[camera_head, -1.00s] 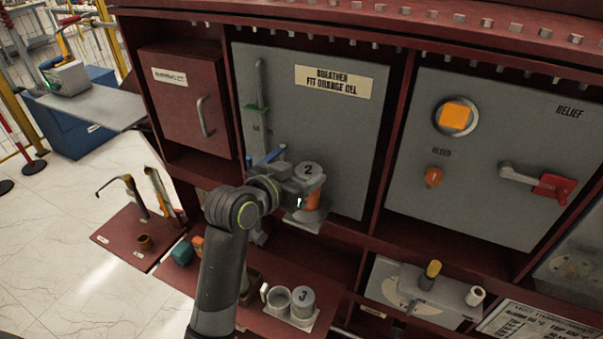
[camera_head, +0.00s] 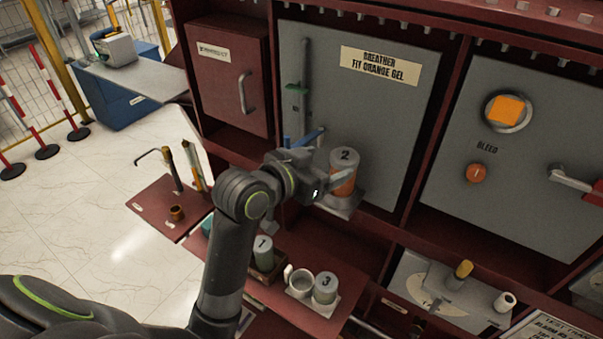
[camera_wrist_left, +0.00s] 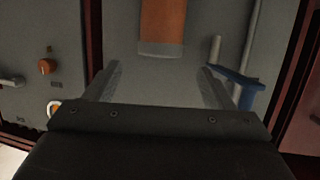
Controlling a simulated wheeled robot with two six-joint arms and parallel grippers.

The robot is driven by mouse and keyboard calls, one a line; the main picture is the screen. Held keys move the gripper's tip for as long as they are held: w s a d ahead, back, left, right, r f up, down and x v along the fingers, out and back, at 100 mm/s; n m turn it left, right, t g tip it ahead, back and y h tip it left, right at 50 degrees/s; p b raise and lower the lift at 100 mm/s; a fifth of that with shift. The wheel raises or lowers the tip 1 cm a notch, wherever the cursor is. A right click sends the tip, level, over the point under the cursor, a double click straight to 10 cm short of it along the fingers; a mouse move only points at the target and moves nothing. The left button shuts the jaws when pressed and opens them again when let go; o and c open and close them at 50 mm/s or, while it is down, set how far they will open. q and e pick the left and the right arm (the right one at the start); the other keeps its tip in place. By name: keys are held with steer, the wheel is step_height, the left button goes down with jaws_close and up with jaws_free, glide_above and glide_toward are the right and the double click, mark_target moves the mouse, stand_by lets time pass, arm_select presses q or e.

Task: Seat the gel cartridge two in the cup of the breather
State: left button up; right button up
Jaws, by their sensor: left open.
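Cartridge two (camera_head: 344,174), orange with a grey cap marked 2, stands upright on the small grey bracket (camera_head: 340,206) of the breather panel (camera_head: 395,130). Its lower end meets the bracket; whether it is fully down in the cup I cannot tell. My left gripper (camera_head: 336,182) is open beside it, on its left, with the fingers pointing toward it. In the left wrist view the orange cartridge (camera_wrist_left: 162,22) and its pale lower rim lie beyond and between the spread fingertips (camera_wrist_left: 160,70), with nothing gripped. My right gripper is out of view.
Cartridge one (camera_head: 263,250) and cartridge three (camera_head: 325,287) stand on the red shelf below, with an empty white cup (camera_head: 300,283) beside three. A blue handle (camera_head: 308,138) is close behind my gripper. A red side tray (camera_head: 160,205) holds tools.

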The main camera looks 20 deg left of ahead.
arm_select(q)
steer(key=p+v, duration=0.3)
steer(key=v, duration=0.4)
stand_by(0.5)
